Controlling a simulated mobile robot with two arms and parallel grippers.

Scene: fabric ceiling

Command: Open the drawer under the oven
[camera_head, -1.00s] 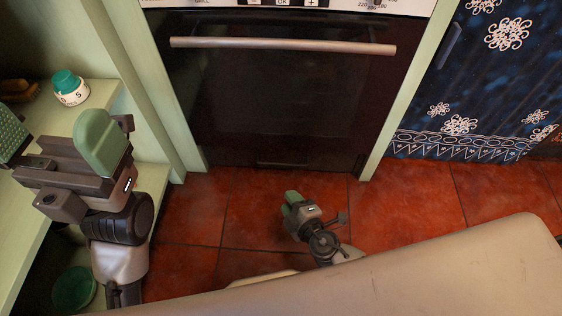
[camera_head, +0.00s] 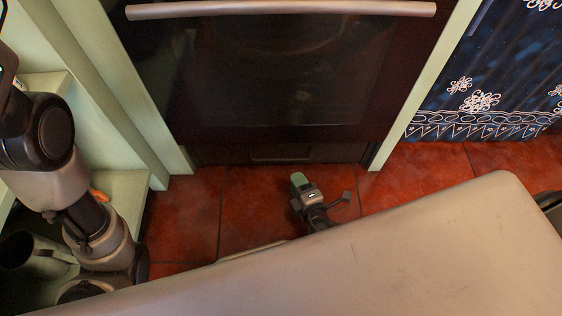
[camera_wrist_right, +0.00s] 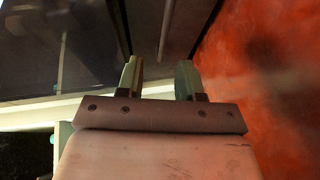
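The oven (camera_head: 260,80) has a dark glass door and a long metal handle bar. Under it the drawer (camera_head: 225,155) is a low dark front, flush and closed, with a thin handle (camera_head: 282,157) in its middle. My right gripper (camera_head: 299,179) is low over the floor in front of the drawer, just below and right of its handle. In the right wrist view the right gripper (camera_wrist_right: 160,78) has its two fingers apart with nothing clearly between them; the dark oven and drawer fronts lie ahead. My left gripper is outside the head view; only its arm shows at the left.
Green shelves (camera_head: 125,195) stand at the left, with a mug (camera_head: 35,255) on a low shelf. A blue patterned curtain (camera_head: 490,90) hangs at the right. The red tiled floor (camera_head: 420,180) is clear in front of the oven.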

